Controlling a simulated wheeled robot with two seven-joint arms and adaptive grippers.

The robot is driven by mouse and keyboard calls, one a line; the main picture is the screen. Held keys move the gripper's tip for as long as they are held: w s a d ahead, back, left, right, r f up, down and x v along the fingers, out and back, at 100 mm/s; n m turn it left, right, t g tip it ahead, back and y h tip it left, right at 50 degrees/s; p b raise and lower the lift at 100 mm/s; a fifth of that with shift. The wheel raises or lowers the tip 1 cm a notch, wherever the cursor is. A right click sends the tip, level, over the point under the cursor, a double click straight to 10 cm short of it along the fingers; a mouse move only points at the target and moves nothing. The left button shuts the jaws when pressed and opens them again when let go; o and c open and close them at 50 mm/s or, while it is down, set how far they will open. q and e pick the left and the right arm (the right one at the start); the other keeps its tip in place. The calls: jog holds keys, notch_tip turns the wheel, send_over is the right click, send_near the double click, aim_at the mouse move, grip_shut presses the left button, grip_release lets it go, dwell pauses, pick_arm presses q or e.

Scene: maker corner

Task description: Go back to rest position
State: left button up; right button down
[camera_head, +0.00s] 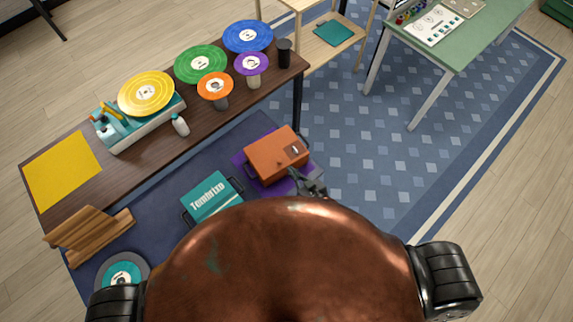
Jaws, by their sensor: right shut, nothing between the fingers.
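My right gripper (308,184) shows as a small dark shape in the middle of the head view. It is shut and empty. It is just below and right of an orange box (270,160) in the picture; I cannot tell if they touch. My own copper-brown body covers the bottom middle and hides most of the right arm. My left gripper does not show.
A brown table (160,158) holds a yellow disc (132,101) on a teal-white device, more coloured discs, a white bottle (180,125) and a black cup (284,54). A teal box (226,200) lies near the orange one.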

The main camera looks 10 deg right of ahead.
jog(key=s+d+f+m+g+h+b, duration=0.1)
jog(key=s+d+f+g+b, duration=0.15)
jog(key=s+d+f, duration=0.65)
jog(key=s+d+f+g+h+b, duration=0.1)
jog(key=s+f+h+b, duration=0.15)
jog(key=f, duration=1.35)
jog(key=s+d+f+m+g+b, duration=0.1)
jog(key=s+d+f+g+b, duration=0.3)
jog(key=f, duration=0.8)
jog(key=s+d+f+g+b, duration=0.1)
jog(key=s+d+f, duration=0.2)
jog(key=s+f, duration=0.3)
jog(key=s+d+f+m+g+h+b, duration=0.1)
jog(key=s+d+f, duration=0.3)
jog(key=s, duration=0.8)
jog(key=s+d+f+g+h+b, duration=0.1)
jog(key=s+d+f+b, duration=0.1)
jog(key=s+d+f, duration=0.2)
jog(key=s+f, duration=0.3)
jog(key=s, duration=0.2)
jog(key=shift+f+m+b, duration=0.3)
jog(key=shift+b, duration=0.05)
